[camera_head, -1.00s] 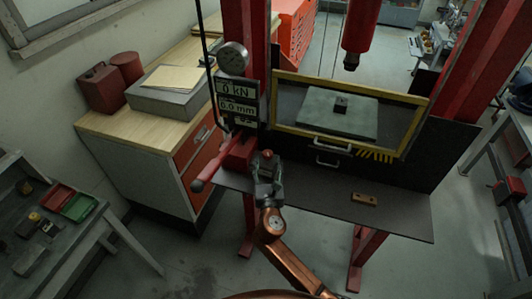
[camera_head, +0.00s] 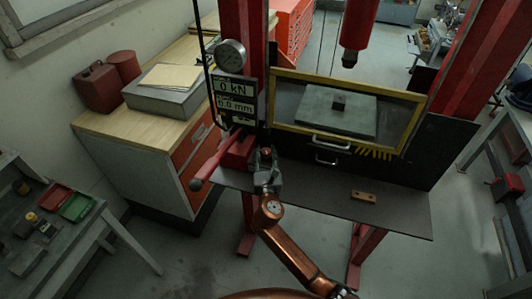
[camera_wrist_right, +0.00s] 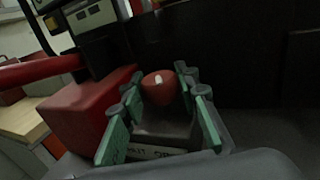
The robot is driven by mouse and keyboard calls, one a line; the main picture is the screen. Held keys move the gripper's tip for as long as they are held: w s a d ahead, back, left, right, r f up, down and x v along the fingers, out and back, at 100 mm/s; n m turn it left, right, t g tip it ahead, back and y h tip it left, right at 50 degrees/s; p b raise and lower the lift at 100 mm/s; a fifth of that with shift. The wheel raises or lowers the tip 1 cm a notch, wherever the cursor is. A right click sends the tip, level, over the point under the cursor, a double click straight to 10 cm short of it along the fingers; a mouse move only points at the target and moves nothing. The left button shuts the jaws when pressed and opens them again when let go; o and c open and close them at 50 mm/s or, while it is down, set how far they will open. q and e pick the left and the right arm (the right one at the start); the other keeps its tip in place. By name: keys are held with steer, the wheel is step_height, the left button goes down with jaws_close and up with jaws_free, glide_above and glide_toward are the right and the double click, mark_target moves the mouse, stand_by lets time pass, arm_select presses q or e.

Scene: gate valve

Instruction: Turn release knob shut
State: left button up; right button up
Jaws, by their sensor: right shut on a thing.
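The release knob (camera_wrist_right: 158,87) is red with a small white mark on top. It sits low in front of the dark press panel, beside a red pump block (camera_wrist_right: 85,112). My right gripper (camera_wrist_right: 160,98) is shut on the knob, with its green-padded fingers on either side. In the head view the knob (camera_head: 267,152) shows as a small red spot between the fingers of my right gripper (camera_head: 264,158). The fingers hide part of the knob's sides. My left gripper is not in view.
A red pump handle (camera_head: 210,164) sticks out left of the gripper. The gauge (camera_head: 231,56) and display (camera_head: 235,97) stand above, reading 0 kN and 0.0 mm. A yellow-framed guard (camera_head: 400,135) is to the right. A small wooden block (camera_head: 363,197) lies on the dark shelf (camera_head: 315,197).

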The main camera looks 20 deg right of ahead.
steer(key=c, duration=0.5)
steer(key=shift+h, duration=0.3)
steer(key=m+g+h, duration=0.1)
steer(key=m+h, duration=0.1)
steer(key=shift+a+h+p, duration=0.1)
steer(key=shift+h+p, duration=0.2)
steer(key=shift+p, duration=0.05)
steer(key=m+g+h, duration=0.1)
steer(key=m+h, duration=0.1)
steer(key=shift+g+h, duration=0.3)
steer(key=shift+h, duration=0.1)
steer(key=shift+m+g+h, duration=0.8)
steer(key=shift+m+h, duration=0.1)
